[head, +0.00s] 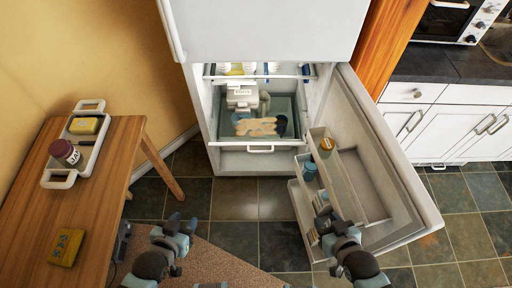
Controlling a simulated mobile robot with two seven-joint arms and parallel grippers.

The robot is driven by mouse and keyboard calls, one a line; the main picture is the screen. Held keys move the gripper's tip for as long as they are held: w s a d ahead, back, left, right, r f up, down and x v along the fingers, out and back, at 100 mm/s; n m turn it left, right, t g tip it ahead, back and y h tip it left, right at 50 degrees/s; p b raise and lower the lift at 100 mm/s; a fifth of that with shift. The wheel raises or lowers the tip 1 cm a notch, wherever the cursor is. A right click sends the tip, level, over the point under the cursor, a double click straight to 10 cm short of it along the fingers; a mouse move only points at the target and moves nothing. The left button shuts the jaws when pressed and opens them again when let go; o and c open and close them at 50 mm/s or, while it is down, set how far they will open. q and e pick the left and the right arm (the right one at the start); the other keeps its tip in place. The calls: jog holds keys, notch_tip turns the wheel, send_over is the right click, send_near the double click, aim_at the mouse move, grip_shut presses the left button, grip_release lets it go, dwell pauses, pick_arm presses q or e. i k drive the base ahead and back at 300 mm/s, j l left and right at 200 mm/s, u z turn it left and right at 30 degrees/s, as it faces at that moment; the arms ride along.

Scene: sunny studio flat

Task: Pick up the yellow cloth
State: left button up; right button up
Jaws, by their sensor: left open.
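A yellow folded item with blue marks (66,247), which looks like a folded cloth, lies on the wooden table near its front. A similar yellow item (84,125) lies on the white tray (57,178) further back on the table. I cannot tell for certain which one is the cloth. My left gripper (178,221) is open and empty, to the right of the table and apart from both yellow items. My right gripper (328,222) is in front of the open fridge door, apart from the yellow items; its jaws are too small to read.
The wooden table (112,160) stands at the left. A dark red jar with a white lid (65,152) stands on the tray. The fridge (245,160) is open, its door (395,185) swung out to the right with shelves holding jars. Tiled floor (235,197) is clear between table and fridge.

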aim_at(66, 245)
jog(key=u, duration=2.15)
jog(key=i+j+z, duration=0.1)
jog(key=z, duration=0.3)
jog(key=i+j+z, duration=0.1)
jog(key=z, duration=0.25)
jog(key=j+z, duration=0.4)
jog(key=i+l, duration=0.05)
jog(key=l, duration=0.05)
